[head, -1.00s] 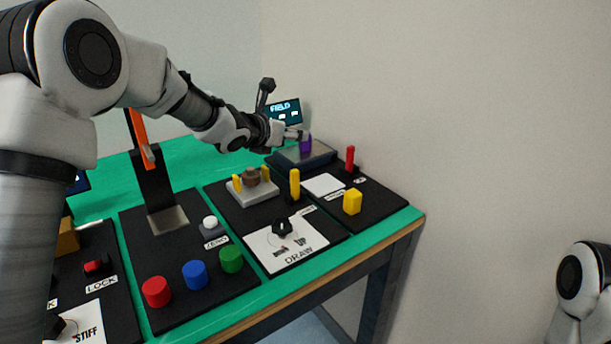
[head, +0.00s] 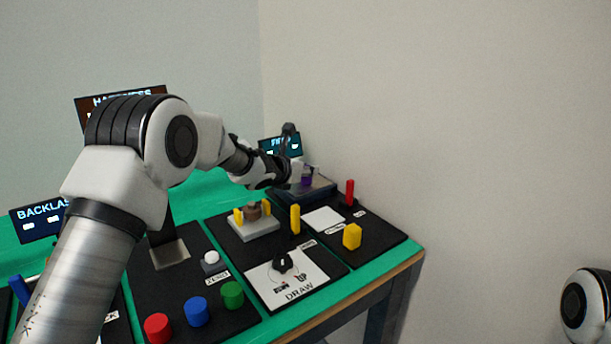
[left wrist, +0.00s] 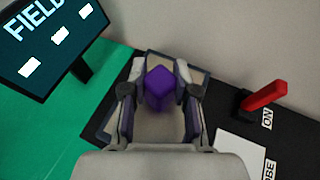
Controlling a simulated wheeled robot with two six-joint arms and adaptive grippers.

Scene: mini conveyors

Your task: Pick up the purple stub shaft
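The purple stub shaft (head: 307,180) stands in the shallow dark tray (head: 318,193) at the far right of the table. In the left wrist view the purple stub shaft (left wrist: 160,88) shows as a block between the two fingers of my left gripper (left wrist: 160,77). Narrow gaps seem to show between the fingers and the block, so the gripper looks open around it. In the head view my left gripper (head: 306,169) is at the shaft and partly covers it. My right gripper is out of view.
A FIELD screen (head: 281,145) stands close behind the left gripper. A red lever (head: 350,192) stands right of the tray, with a white pad (head: 325,217) and a yellow block (head: 352,236) nearer. The wall is close on the right.

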